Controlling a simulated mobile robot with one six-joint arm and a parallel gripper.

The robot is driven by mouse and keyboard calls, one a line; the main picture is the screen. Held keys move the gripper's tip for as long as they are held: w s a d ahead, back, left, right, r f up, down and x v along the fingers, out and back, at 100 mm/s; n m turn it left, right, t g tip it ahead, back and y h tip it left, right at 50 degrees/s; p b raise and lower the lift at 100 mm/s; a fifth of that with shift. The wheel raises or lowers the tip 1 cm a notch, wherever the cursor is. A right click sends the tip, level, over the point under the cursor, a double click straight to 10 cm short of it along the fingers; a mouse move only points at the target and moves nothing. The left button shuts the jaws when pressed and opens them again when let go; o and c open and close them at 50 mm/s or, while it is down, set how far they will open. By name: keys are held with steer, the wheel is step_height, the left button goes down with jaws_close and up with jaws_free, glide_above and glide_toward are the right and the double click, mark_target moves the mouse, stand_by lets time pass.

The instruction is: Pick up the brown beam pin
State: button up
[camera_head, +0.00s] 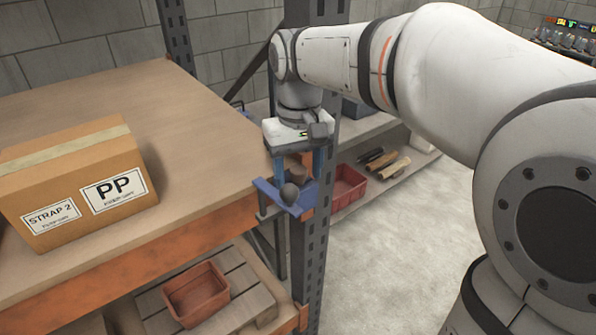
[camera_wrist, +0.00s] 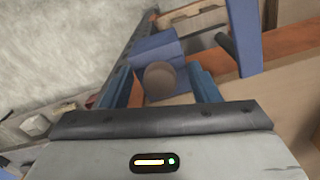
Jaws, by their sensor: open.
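The brown beam pin shows in the wrist view as a round brown-grey end (camera_wrist: 160,78) between my gripper's two blue fingers, apart from both. In the head view a dark round knob (camera_head: 289,193), which seems to be this pin, sits at a blue bracket (camera_head: 267,190) on the rack post, just below the fingertips. The bracket also shows in the wrist view (camera_wrist: 156,47). My gripper (camera_head: 298,175) points down over the bracket, open and empty; its fingers also show in the wrist view (camera_wrist: 162,88). The pin's lower part is hidden.
A cardboard box (camera_head: 75,180) marked PP stands on the wooden shelf top (camera_head: 175,105) at left. The dark rack post (camera_head: 318,230) is close beside my gripper. Red bins sit lower left (camera_head: 196,294) and behind the post (camera_head: 348,186). The floor at right is clear.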

steer(key=shift+c, duration=0.2)
steer(key=c, duration=1)
